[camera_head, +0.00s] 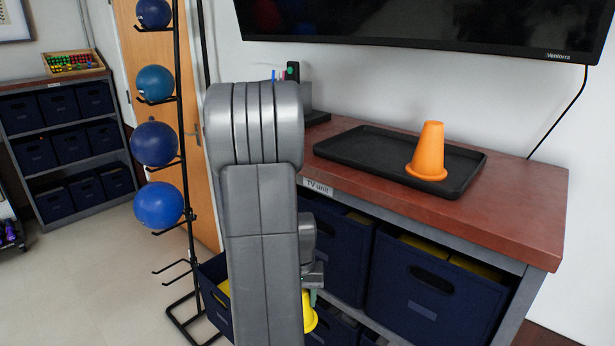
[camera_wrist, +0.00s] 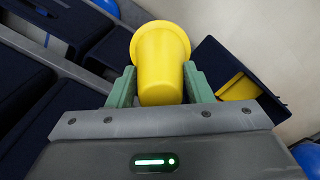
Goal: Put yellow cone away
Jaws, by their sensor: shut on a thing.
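The yellow cone (camera_wrist: 160,62) is held between the two green fingers of my gripper (camera_wrist: 160,88) in the wrist view, its wide rim away from the palm. In the head view only a part of the yellow cone (camera_head: 310,313) shows, low beside my arm, which hides the rest. My gripper (camera_head: 314,297) is there in front of the shelves of the TV unit, apart from the tray. An orange cone (camera_head: 429,152) stands upright on the black tray (camera_head: 350,155) on top of the unit.
A navy bin (camera_head: 213,312) juts out left of my arm; a bin with something yellow inside (camera_wrist: 240,88) shows in the wrist view. Other navy bins (camera_head: 430,295) fill the unit (camera_head: 520,205). A rack of blue balls (camera_head: 155,144) stands left. Floor at left is clear.

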